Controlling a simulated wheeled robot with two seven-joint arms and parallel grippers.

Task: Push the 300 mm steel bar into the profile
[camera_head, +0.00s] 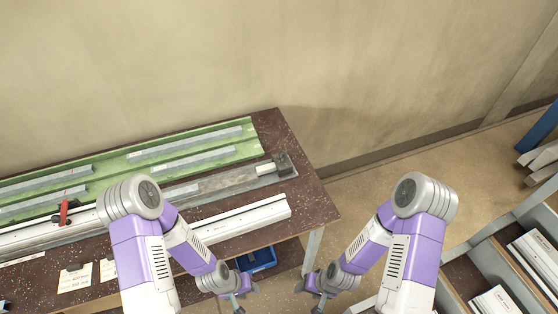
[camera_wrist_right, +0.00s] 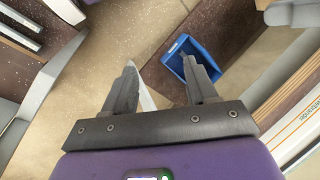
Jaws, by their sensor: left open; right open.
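A long white profile (camera_head: 245,219) lies along the front of the bench, partly hidden behind my left arm. Several grey steel bars (camera_head: 185,143) lie in a green tray (camera_head: 112,168) at the back of the bench; I cannot tell which is the 300 mm one. My left gripper (camera_head: 241,299) is open and low in front of the bench, apart from the profile. My right gripper (camera_head: 317,294) is open, to the right of the left one. In the right wrist view its fingers (camera_wrist_right: 160,78) are spread with nothing between them.
A grey rail (camera_head: 225,182) with an end block (camera_head: 285,164) runs behind the profile. A red clamp (camera_head: 65,211) stands at left. A blue bin (camera_head: 257,259) sits below the bench top; it also shows in the right wrist view (camera_wrist_right: 183,65). Shelving (camera_head: 480,262) stands at right.

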